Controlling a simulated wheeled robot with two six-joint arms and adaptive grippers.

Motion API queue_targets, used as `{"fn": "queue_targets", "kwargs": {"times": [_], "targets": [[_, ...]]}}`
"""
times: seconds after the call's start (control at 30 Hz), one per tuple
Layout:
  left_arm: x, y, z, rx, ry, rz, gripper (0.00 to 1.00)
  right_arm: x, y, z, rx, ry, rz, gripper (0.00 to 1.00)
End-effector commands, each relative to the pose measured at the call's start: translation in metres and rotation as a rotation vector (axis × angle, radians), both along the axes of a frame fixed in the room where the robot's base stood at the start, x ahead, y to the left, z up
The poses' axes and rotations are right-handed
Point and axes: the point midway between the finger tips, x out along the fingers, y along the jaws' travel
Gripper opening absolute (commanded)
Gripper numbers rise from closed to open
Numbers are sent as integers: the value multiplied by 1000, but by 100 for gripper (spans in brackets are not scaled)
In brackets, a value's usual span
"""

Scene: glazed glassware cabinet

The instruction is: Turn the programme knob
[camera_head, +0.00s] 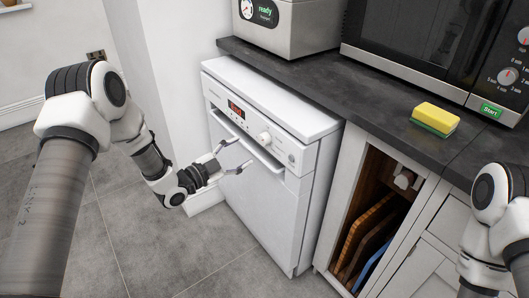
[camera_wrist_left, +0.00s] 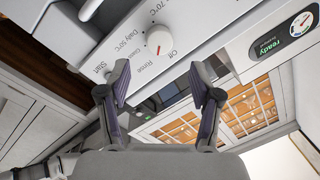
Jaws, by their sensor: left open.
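The round white programme knob (camera_head: 264,138) sits on that panel, right of the display. In the left wrist view the knob (camera_wrist_left: 159,41) shows a red mark on its lower side, near the "Off" label; "Rinse", "Daily 50°C" and "70°C" are printed around it. My left gripper (camera_head: 243,153) is open and empty in front of the panel, apart from the knob. In the wrist view its fingers (camera_wrist_left: 158,82) are spread below the knob. My right gripper is out of view.
A dark counter (camera_head: 370,110) runs above, with a yellow-green sponge (camera_head: 434,118), a microwave (camera_head: 430,35) and a metal appliance (camera_head: 300,25) showing "ready". An open cupboard right of the dishwasher holds boards (camera_head: 362,236). The grey floor (camera_head: 130,240) at left is clear.

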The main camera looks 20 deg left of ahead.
Motion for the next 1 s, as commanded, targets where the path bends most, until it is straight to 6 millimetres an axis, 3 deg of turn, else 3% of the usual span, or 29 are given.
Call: {"fn": "queue_targets", "kwargs": {"times": [0.33, 0.63, 0.67, 0.8, 0.83, 1.0], "targets": [[52, -34, 0, 1, 2, -2, 64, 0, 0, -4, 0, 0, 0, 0], [58, -38, 0, -1, 5, 0, 64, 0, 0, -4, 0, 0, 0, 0], [58, -38, 0, -1, 5, 0, 61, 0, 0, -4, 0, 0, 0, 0], [58, -38, 0, -1, 5, 0, 11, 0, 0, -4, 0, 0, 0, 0], [58, -38, 0, -1, 5, 0, 4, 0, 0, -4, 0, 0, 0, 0], [58, -38, 0, -1, 5, 0, 4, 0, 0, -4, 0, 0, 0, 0]]}}
